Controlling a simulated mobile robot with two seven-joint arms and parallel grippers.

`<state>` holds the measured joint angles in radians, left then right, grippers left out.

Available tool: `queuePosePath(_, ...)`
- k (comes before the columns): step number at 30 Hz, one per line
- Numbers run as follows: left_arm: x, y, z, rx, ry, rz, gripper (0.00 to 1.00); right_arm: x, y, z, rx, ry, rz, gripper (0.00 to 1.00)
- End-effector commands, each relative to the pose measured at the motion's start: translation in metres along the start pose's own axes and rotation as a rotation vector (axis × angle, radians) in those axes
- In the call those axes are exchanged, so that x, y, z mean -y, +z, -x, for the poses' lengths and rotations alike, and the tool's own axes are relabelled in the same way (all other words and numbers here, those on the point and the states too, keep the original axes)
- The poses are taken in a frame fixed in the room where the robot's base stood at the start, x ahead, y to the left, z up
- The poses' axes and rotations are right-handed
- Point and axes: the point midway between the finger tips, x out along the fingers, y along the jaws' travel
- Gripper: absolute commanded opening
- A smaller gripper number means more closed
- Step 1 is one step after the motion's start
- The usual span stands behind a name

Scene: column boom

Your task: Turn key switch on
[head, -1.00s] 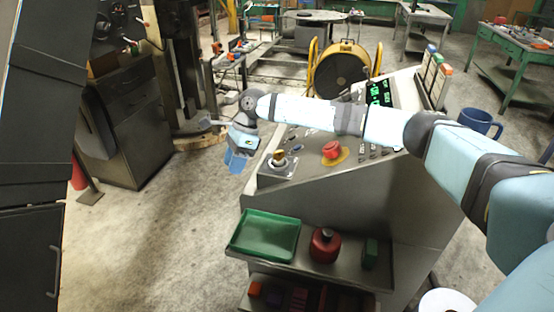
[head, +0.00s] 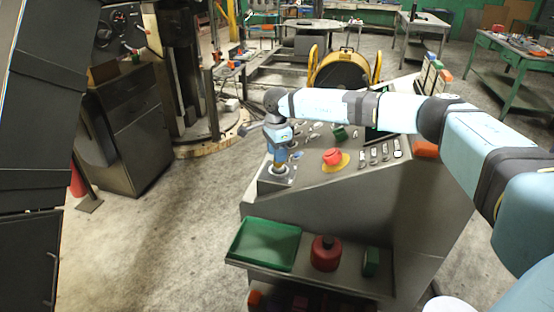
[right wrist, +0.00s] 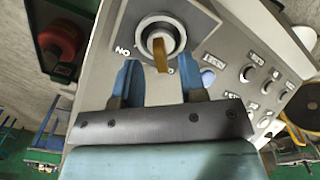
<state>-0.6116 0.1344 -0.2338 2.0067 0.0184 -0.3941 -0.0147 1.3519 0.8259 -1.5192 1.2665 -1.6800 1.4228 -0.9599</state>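The key switch (head: 277,181) sits on a square plate at the left corner of the sloped console. In the right wrist view the key switch (right wrist: 160,35) shows a round metal collar and a brass key (right wrist: 161,56) pointing toward my gripper. Upside-down lettering that reads ON is at the plate's left. My right gripper (head: 279,162) is directly over the switch in the head view. In the right wrist view my right gripper (right wrist: 160,72) is open, with a blue finger on either side of the key's end. I cannot tell whether they touch it. My left gripper is out of view.
A red mushroom button (head: 332,157) on a yellow base is right of the switch, with several small switches (head: 378,153) beyond. Below, a shelf carries a green tray (head: 264,245), a red round object (head: 325,253) and a green block (head: 371,262). Open floor lies left of the console.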

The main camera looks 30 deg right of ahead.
Motion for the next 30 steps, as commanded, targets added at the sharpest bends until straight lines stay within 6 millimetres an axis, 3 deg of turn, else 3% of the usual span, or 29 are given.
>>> queuePosePath(6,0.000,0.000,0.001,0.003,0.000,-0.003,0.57,0.000,0.000,-0.026,0.000,0.000,-0.001,0.38)
queuePosePath(17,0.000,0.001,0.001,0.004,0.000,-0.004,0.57,0.000,0.000,-0.033,0.000,-0.001,0.000,0.38)
queuePosePath(23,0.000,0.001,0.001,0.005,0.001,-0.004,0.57,0.000,0.000,-0.032,0.000,-0.001,0.000,0.00)
queuePosePath(30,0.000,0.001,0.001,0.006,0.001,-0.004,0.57,0.000,0.000,-0.032,0.001,0.000,-0.007,0.00)
